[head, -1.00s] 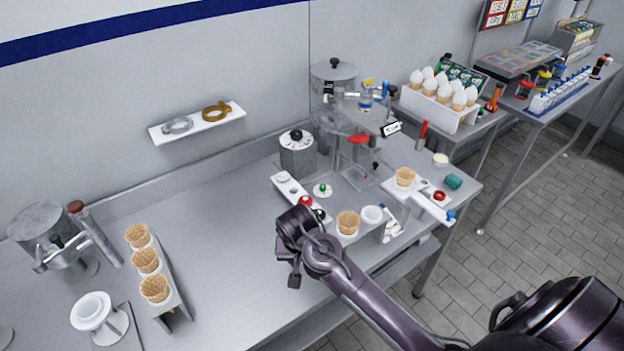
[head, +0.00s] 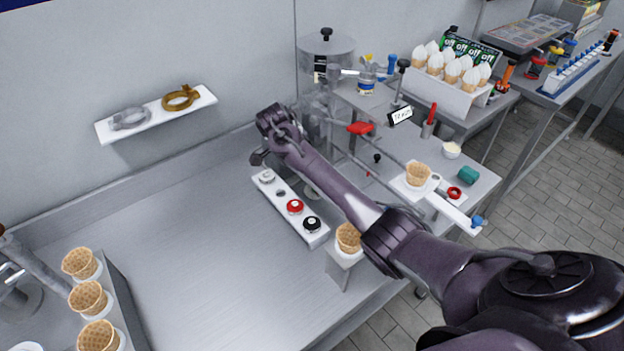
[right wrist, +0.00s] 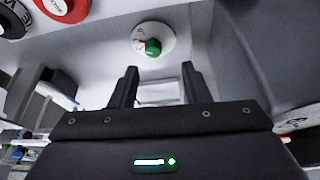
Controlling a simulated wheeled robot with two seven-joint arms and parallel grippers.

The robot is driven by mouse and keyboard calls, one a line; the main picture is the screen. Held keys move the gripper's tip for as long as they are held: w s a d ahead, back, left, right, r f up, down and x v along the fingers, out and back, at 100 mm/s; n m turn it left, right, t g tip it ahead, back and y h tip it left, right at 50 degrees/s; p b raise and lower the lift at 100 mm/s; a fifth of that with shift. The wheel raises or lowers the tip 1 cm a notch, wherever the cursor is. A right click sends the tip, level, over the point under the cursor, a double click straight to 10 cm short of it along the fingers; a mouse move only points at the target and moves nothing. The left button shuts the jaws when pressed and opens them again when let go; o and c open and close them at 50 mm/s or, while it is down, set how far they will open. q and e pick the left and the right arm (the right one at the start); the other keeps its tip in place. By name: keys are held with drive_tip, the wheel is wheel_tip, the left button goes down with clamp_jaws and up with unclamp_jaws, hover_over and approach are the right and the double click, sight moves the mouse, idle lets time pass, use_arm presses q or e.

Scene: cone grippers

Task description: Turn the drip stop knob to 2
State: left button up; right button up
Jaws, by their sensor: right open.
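The knob, a white dial with a green grip (right wrist: 153,46), shows at the top middle of the right wrist view on a pale panel. Small red marks show on the dial; I cannot read its numbers. My right gripper (right wrist: 159,82) is open and empty. Its two dark fingers point toward the dial, one to each side, and look short of it. In the head view my right arm (head: 335,190) reaches across the counter to the back, and the dial is hidden behind it. My left gripper is in neither current view.
A white strip with red and black buttons (head: 295,207) lies beside my right arm. A wafer cone in a stand (head: 348,238) is close to the forearm. A clear machine with a red lever (head: 360,128) stands behind. The counter's left middle (head: 190,250) is bare.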

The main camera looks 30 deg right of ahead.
drive_tip(key=s+f, duration=0.1)
drive_tip(key=f+p, duration=0.1)
drive_tip(key=shift+s+d+f, duration=0.35)
drive_tip(key=shift+d, duration=0.05)
drive_tip(key=shift+w+d+f, duration=0.15)
drive_tip(key=shift+d+f, duration=0.1)
drive_tip(key=shift+f, duration=0.35)
drive_tip(key=shift+w+d+f, duration=0.15)
drive_tip(key=shift+d+f, duration=0.05)
drive_tip(key=shift+f, duration=0.35)
drive_tip(key=shift+w+d+f, duration=0.1)
drive_tip(key=shift+d+f, duration=0.05)
drive_tip(key=shift+f, duration=0.2)
drive_tip(key=shift+r, duration=0.1)
clamp_jaws()
use_arm(q)
drive_tip(key=shift+s+a+r, duration=0.3)
drive_tip(key=shift+s+r, duration=0.35)
drive_tip(key=shift+r, duration=0.1)
